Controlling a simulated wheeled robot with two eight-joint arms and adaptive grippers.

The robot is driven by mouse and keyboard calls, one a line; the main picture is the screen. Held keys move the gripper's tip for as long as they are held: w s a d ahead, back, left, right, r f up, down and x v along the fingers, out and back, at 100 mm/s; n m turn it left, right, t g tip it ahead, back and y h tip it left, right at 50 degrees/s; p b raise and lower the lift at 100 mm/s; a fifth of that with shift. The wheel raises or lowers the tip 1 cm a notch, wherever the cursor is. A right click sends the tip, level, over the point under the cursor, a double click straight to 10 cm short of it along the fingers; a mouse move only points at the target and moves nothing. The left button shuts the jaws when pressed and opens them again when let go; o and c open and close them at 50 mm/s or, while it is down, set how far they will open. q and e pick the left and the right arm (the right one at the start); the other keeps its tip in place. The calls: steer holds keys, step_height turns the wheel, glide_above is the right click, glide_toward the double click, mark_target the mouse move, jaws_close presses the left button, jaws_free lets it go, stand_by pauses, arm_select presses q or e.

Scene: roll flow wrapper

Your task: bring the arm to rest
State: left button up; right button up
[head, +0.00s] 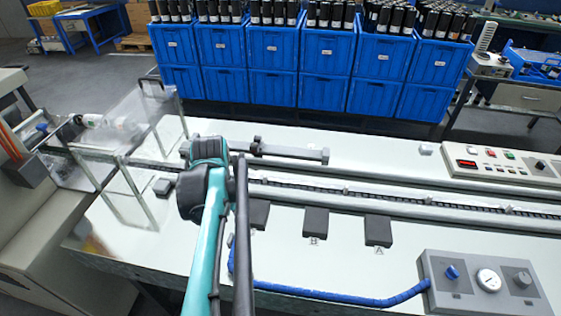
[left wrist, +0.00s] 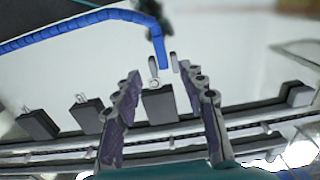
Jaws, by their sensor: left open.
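My left arm (head: 207,225), teal with black joints, reaches up over the left middle of the white bench in the head view. Its gripper is hidden there behind the wrist. In the left wrist view my left gripper (left wrist: 163,75) is open, with its two fingers apart above the bench. A black block (left wrist: 158,105) shows in the gap between the fingers, and nothing is gripped. The free end of a blue hose (left wrist: 160,50) lies just beyond the fingertips in that view. My right gripper is not in view.
Black blocks marked B (head: 315,223) and A (head: 378,231) lie before a long rail conveyor (head: 420,202). A clear guard (head: 130,125) stands at left. Blue crates (head: 275,85) line the back.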

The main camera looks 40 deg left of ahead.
arm_select(q)
steer(key=w+d+m+t, duration=0.3)
steer(key=w+d, duration=0.3)
steer(key=d, duration=0.5)
steer(key=w+d+m+t, duration=0.3)
steer(key=w+d, duration=0.3)
steer(key=d, duration=0.5)
steer(key=shift+w+f+t, duration=0.15)
steer(key=shift+t, duration=0.25)
